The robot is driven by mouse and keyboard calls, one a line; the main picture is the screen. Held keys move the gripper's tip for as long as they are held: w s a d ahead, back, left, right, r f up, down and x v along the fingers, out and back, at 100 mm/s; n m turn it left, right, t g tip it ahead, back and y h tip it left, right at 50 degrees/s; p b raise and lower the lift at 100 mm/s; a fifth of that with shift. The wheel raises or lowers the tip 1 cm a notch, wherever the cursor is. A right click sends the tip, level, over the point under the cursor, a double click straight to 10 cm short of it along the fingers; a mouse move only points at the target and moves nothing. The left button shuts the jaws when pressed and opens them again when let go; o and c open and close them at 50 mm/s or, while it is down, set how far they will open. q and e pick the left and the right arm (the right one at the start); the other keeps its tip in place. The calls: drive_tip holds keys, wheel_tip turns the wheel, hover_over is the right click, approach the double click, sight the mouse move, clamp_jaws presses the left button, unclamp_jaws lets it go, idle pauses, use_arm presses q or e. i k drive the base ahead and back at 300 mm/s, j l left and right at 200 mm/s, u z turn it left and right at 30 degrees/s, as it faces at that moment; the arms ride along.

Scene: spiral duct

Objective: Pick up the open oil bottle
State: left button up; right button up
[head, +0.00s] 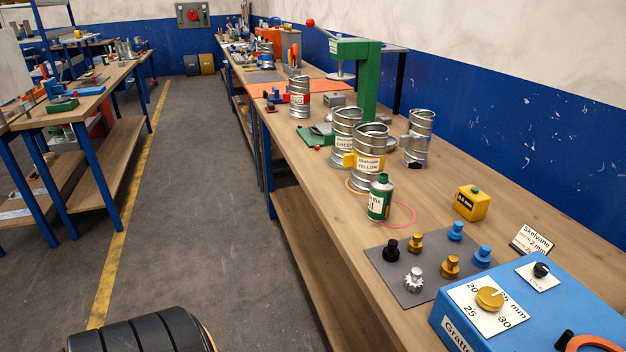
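A small green and white bottle (380,198), likely the oil bottle, stands upright on the long wooden workbench (470,183) at right. It is in front of the metal duct piece labelled YELLOW (369,147). Its top is dark green; I cannot tell whether it is open. A thin red ring (412,218) lies on the bench beside it. Neither of my grippers is in view.
A duct labelled GREEN (346,128) and another duct (418,138) stand close behind. A grey mat (400,278) with several knobs lies in front. A yellow block (471,203) and a blue box (530,305) are to the right. The aisle floor (200,190) is clear.

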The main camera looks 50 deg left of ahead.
sight(381, 189)
drive_tip(key=u, duration=1.2)
drive_tip(key=i+j+z, duration=0.2)
drive_tip(key=j, duration=0.35)
drive_tip(key=i, duration=0.1)
